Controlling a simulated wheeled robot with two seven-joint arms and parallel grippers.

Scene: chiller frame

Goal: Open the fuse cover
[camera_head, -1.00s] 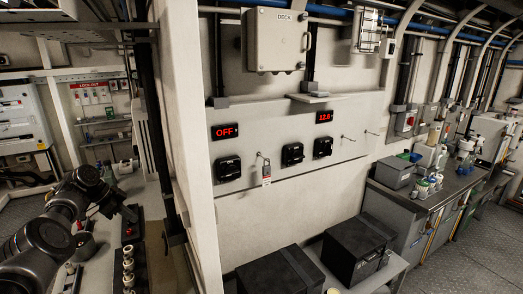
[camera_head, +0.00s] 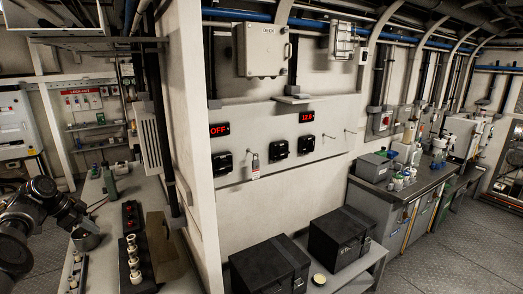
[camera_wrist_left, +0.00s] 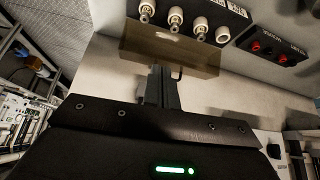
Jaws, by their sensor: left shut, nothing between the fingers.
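A row of cream cylindrical fuses (camera_head: 132,262) on a black base stands on the left bench. They also show at the top of the left wrist view (camera_wrist_left: 177,18). A brown, see-through panel that looks like the fuse cover (camera_head: 163,248) stands beside the row, on its right. In the left wrist view this cover (camera_wrist_left: 195,57) shows between the fuses and my gripper, with a small slot in it. My left gripper (camera_head: 84,212) is left of the fuses, shut and empty. Its closed fingers (camera_wrist_left: 158,82) overlap the cover in the wrist view; contact cannot be told. My right gripper is out of view.
A white wall post (camera_head: 192,130) rises right of the bench. Two black cases (camera_head: 270,267) rest on a low table to the right.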

